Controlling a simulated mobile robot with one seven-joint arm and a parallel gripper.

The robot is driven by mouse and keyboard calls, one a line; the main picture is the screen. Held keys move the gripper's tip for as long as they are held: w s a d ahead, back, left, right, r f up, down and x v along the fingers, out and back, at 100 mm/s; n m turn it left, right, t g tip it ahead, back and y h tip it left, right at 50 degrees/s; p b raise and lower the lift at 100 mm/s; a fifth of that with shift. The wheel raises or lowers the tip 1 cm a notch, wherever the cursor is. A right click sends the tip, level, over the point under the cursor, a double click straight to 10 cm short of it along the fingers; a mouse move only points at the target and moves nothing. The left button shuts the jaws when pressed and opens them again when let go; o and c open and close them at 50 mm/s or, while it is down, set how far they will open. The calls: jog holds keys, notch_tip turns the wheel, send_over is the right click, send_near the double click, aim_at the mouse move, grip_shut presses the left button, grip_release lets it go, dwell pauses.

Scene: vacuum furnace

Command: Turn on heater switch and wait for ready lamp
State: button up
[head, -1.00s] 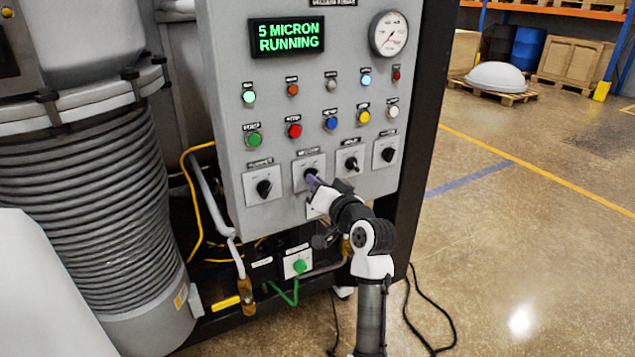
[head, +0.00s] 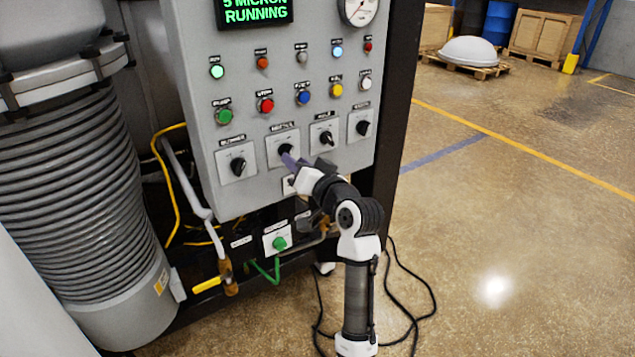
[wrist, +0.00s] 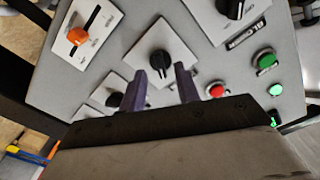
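The grey control panel (head: 245,90) has a row of black rotary switches; their labels are too blurred to read surely. My gripper (head: 289,159) is at the second switch from the left (head: 285,150), which it partly covers in the head view. In the wrist view my two purple fingers (wrist: 160,82) are apart, one on each side of this black knob (wrist: 160,62), with no clear contact. Of the indicator lamps above, the leftmost green lamp (head: 217,71) and the light-blue lamp (head: 337,51) look lit. I cannot tell which lamp is the ready lamp.
The display (head: 254,12) reads "5 MICRON RUNNING", its top cut off. Coloured push buttons (head: 303,97) sit above the switches. An orange-handled switch (wrist: 78,35) is beside the knob in the wrist view.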

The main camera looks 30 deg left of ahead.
jog(key=b+v, duration=0.2)
jog(key=v, duration=0.9)
